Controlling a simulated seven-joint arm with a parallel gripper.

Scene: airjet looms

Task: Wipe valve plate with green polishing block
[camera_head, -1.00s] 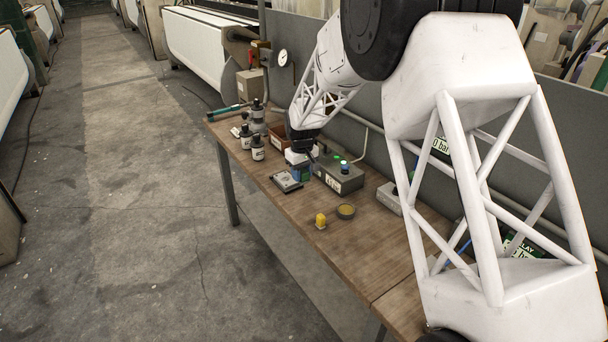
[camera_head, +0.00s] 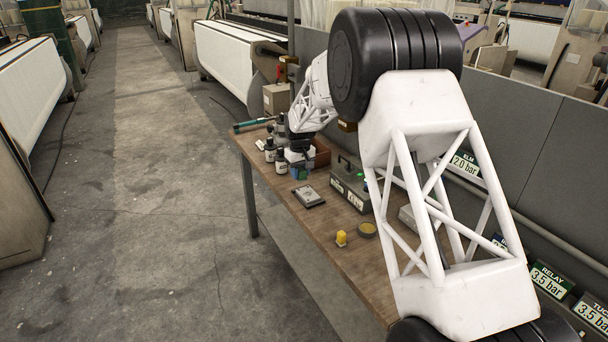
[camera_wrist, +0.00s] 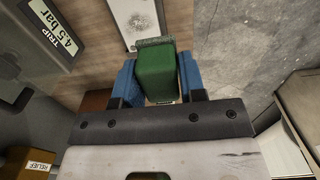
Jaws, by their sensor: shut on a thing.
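My gripper (camera_wrist: 158,82) has blue fingers and is shut on the green polishing block (camera_wrist: 156,70), which stands out between them in the wrist view. The block has a paler, rough-looking far edge. The valve plate (camera_wrist: 122,12) is a light grey plate with a dark speckled patch, lying just beyond the block, partly cut off by the top edge. In the head view the plate (camera_head: 308,196) lies flat near the table's front edge. My gripper (camera_head: 300,173) is above the table, behind and left of it, apart from the plate. The block is hardly visible there.
A grey box with a handle (camera_head: 349,184) stands right of the plate; a yellow piece (camera_head: 341,238) and round tin (camera_head: 367,229) are nearer. A box labelled TRIP 4.5 bar (camera_wrist: 35,40) is at left in the wrist view.

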